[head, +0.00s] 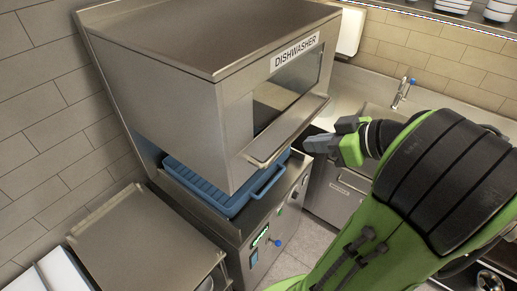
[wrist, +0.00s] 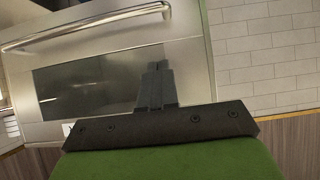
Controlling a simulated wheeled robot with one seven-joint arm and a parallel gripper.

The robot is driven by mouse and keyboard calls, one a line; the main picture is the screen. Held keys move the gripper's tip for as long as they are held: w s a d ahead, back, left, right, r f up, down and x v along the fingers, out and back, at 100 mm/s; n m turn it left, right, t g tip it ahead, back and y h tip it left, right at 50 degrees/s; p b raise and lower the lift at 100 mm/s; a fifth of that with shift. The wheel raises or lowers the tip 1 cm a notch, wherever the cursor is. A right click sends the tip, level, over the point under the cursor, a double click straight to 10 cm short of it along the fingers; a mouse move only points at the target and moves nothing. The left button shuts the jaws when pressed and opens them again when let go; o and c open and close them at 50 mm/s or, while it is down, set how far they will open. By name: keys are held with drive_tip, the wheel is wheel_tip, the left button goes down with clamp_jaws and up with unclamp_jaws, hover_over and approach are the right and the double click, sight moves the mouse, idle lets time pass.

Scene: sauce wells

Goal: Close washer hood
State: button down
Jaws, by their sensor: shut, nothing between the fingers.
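The steel washer hood (head: 165,115), labelled DISHWASHER, is raised, with a gap between its lower edge and the machine base (head: 235,232). Its bar handle (head: 290,135) runs along the lower front edge, below a window. A blue rack (head: 225,192) sits in the gap, partly hidden by the hood. In the wrist view my gripper's fingers (wrist: 154,85) are together and empty before the hood window (wrist: 95,82), with the handle (wrist: 85,22) at the top.
A steel side table (head: 145,240) stands at the left of the machine. A sink counter with a tap (head: 403,90) lies behind my arm at the right. Bowls (head: 500,10) stand on a shelf at the top right. A strip of floor (head: 312,238) is clear.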

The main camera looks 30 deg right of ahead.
sight(277, 157)
drive_tip(key=b+x, duration=0.2)
drive_tip(key=x, duration=0.2)
drive_tip(key=s+f+b+x, duration=0.1)
drive_tip(key=b+x, duration=0.1)
drive_tip(key=x, duration=0.2)
drive_tip(key=f+b+x, duration=0.1)
drive_tip(key=b+x, duration=0.1)
drive_tip(key=x, duration=0.3)
drive_tip(key=shift+s+d, duration=0.25)
drive_tip(key=shift+f, duration=0.35)
